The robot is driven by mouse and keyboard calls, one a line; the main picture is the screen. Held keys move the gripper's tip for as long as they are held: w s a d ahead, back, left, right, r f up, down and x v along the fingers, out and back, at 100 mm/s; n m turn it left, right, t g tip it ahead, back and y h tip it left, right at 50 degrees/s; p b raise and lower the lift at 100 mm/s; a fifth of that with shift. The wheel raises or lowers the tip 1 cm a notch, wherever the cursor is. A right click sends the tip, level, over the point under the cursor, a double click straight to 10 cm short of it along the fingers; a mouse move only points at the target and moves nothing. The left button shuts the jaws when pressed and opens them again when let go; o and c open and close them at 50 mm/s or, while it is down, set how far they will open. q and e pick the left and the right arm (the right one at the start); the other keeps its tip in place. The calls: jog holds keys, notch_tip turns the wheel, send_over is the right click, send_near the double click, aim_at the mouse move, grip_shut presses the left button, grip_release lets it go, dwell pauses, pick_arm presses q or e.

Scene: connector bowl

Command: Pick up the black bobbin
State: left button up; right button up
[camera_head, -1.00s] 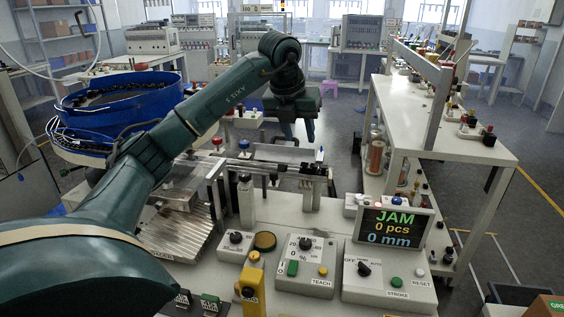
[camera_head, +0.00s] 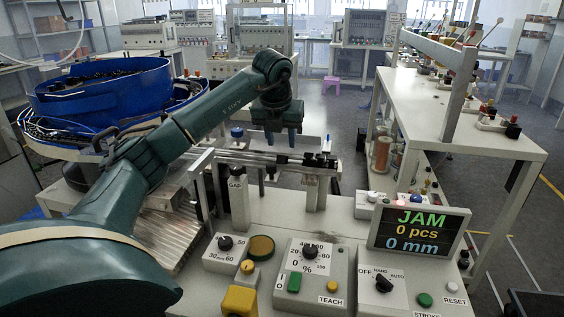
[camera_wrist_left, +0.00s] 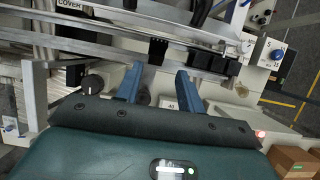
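My left gripper (camera_head: 278,140) hangs fingers down over the metal rail (camera_head: 250,156) in the head view. Its two blue fingers are apart in the left wrist view (camera_wrist_left: 157,80), with nothing held between them. A small black part (camera_wrist_left: 158,50) sits at the rail just beyond the gap between the fingertips. It may be the black bobbin, but its shape is too small to be sure. My right gripper is not in view.
A blue bowl feeder (camera_head: 105,95) stands at the left. A control bench (camera_head: 330,235) with dials, buttons and a screen (camera_head: 418,230) reading JAM lies in front. A white-topped table (camera_head: 480,130) stands at the right. A post labelled GAP (camera_head: 238,195) rises near the rail.

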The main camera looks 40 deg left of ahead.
aim_at(281, 156)
pick_arm(q)
jog(key=x, duration=0.6)
jog(key=shift+s+a+f+p, duration=0.1)
jog(key=shift+a+f+p, duration=0.15)
jog(key=shift+p, duration=0.1)
jog(key=shift+r, duration=0.1)
jog(key=c, duration=0.7)
